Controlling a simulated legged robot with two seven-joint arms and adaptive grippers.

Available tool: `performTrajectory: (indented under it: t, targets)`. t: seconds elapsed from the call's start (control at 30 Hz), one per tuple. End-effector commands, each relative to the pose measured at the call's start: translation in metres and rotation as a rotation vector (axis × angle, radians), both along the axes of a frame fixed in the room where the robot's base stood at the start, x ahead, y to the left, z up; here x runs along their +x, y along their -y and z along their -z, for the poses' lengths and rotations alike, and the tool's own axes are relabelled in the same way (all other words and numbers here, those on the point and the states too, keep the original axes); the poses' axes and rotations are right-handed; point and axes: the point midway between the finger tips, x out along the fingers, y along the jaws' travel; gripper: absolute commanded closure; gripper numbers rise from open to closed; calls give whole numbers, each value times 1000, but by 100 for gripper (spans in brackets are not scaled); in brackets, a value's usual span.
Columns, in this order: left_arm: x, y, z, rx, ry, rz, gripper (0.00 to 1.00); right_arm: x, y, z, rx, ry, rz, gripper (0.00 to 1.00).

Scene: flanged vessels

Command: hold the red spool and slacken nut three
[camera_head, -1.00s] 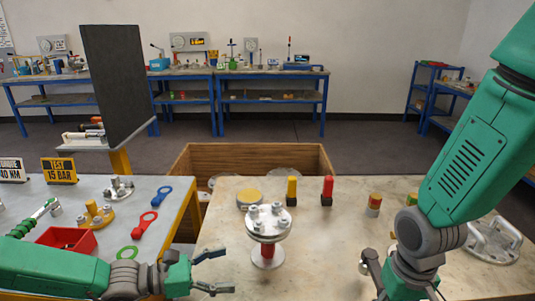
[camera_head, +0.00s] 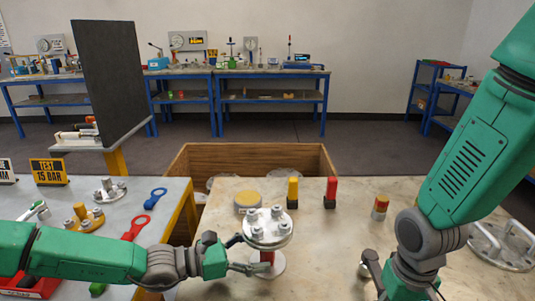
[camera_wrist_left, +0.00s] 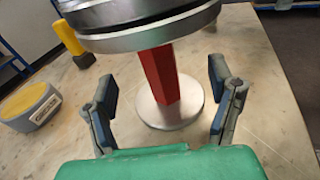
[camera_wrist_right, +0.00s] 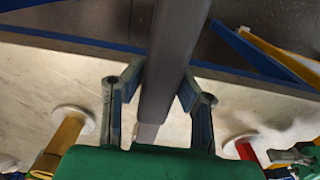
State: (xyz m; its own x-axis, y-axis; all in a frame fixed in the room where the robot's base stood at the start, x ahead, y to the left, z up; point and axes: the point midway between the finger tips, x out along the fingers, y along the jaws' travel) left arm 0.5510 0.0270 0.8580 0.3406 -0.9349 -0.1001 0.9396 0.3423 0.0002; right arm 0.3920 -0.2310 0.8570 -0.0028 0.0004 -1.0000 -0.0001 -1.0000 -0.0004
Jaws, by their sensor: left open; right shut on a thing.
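The red spool has a red stem (camera_wrist_left: 160,75) between a round silver base (camera_wrist_left: 168,108) and a silver flange top (camera_head: 267,227) that carries several nuts. It stands upright on the pale bench. I cannot tell which nut is number three. My left gripper (camera_head: 252,255) is open at stem height. In the left wrist view its two fingers (camera_wrist_left: 167,95) stand to either side of the stem, apart from it. My right gripper (camera_wrist_right: 160,90) is shut on a long dark grey bar-shaped tool (camera_wrist_right: 172,60); the tool's far end is out of view.
A yellow-topped round block (camera_head: 248,200), a yellow post (camera_head: 292,192) and a red post (camera_head: 331,191) stand behind the spool. A wooden crate (camera_head: 250,159) stands beyond the bench.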

Motion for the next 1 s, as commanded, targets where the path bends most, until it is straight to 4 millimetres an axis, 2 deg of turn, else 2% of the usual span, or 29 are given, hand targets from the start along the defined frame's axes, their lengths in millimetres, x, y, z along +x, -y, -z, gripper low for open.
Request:
performTrajectory:
  t: [0.2,0.53,0.57,0.7,0.77,1.0]
  targets:
    - [5,14,2,1,-1,0,24,1,0,6,0,1,0,100]
    - [6,16,1,0,-1,-1,24,1,0,6,0,2,0,100]
    - [6,16,2,0,-1,-1,28,1,0,6,0,2,0,100]
    - [6,16,2,0,-1,-1,77,1,0,6,0,1,0,100]
    - [6,16,2,0,-1,-1,95,1,0,6,0,1,0,100]
    - [7,16,2,0,-1,-2,95,1,0,6,0,1,0,100]
